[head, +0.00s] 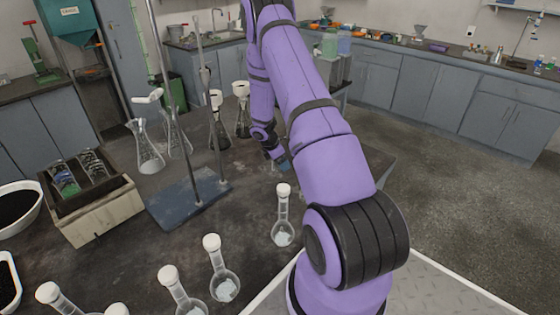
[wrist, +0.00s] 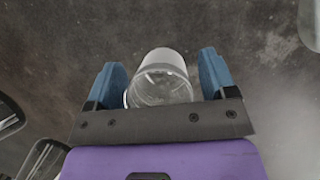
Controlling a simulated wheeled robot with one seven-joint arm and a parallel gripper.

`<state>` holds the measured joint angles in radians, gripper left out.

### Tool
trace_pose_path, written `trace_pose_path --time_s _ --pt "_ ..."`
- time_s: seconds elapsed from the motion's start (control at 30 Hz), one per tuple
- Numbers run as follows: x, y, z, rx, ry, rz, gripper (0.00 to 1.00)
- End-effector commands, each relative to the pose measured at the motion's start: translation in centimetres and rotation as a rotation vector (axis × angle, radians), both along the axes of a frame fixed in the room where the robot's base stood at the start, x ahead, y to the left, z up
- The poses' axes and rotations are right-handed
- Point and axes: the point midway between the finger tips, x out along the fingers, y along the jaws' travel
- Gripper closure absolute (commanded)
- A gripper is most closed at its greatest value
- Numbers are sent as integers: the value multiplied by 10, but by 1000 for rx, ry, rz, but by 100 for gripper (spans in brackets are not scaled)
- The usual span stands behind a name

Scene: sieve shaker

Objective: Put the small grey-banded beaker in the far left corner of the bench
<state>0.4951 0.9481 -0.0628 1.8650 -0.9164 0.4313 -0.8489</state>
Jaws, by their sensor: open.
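A small clear beaker with a pale grey band (wrist: 163,62) stands on the dark bench (wrist: 255,30) in the wrist view. My gripper (wrist: 161,78) is open, with one blue finger on each side of the beaker. There is a clear gap at the right finger; the left finger is close to the glass, and I cannot tell whether it touches. In the head view my gripper (head: 282,164) is low over the bench (head: 130,245), mostly behind my purple arm. The beaker is barely visible there. The bench's far left part is behind the conical flasks.
A metal stand on a blue base (head: 188,200) stands left of my gripper. Conical flasks (head: 148,150) and dark-filled ones (head: 219,130) stand farther back. A wooden box (head: 100,220) is at left. White-capped round flasks (head: 283,225) line the near side. Bare bench lies between.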

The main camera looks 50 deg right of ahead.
Motion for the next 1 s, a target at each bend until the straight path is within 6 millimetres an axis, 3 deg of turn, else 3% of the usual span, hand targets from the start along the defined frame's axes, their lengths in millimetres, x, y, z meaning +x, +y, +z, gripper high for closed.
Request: trace_pose_path --time_s 0.17,0.6,0.87,1.0 --pt "2 4 15 -2 -2 0 22" --pt "15 33 91 -1 -3 0 22" --pt "18 43 113 -1 -2 -1 22" --pt "19 52 136 -10 -32 -33 22"
